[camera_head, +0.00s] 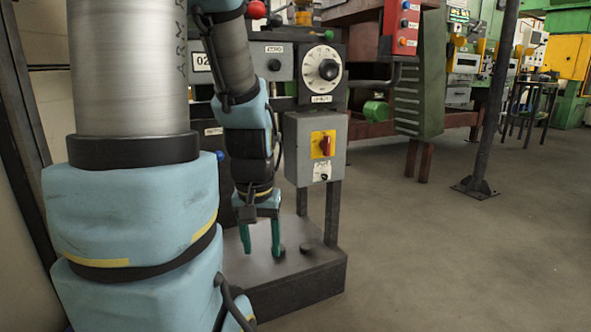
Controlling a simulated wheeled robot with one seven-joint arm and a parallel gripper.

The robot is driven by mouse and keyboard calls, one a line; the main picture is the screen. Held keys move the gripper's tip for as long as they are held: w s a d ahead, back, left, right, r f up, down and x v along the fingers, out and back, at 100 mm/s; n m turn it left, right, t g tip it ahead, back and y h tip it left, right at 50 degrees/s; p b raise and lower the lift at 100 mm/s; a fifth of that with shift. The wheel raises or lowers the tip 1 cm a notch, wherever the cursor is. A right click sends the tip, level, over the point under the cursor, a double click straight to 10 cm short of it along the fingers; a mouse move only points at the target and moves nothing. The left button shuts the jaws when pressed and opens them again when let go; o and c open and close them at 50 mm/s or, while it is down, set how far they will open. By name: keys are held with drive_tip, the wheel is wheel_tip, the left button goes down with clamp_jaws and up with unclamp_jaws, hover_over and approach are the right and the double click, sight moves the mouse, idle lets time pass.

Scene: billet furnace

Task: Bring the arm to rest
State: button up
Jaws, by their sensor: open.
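My gripper (260,240) points down with its two green fingers apart and nothing between them. It hangs in front of a dark control stand, over or just in front of the stand's flat base plate (318,256); the exact gap cannot be told. My arm comes down from the top of the picture, and its large grey and light blue links fill the left side and hide part of the stand. The stand carries a white dial with a black knob (329,69) and a grey box with a red switch on a yellow plate (325,145).
A red button box (403,27) hangs at the top right of the stand. A dark post (488,110) is bolted to the floor on the right. Green and yellow machines and a small table (530,95) stand behind. The floor (450,260) at the right front is clear.

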wheel_tip(320, 180, up, 33)
drive_tip(key=p, duration=3.1)
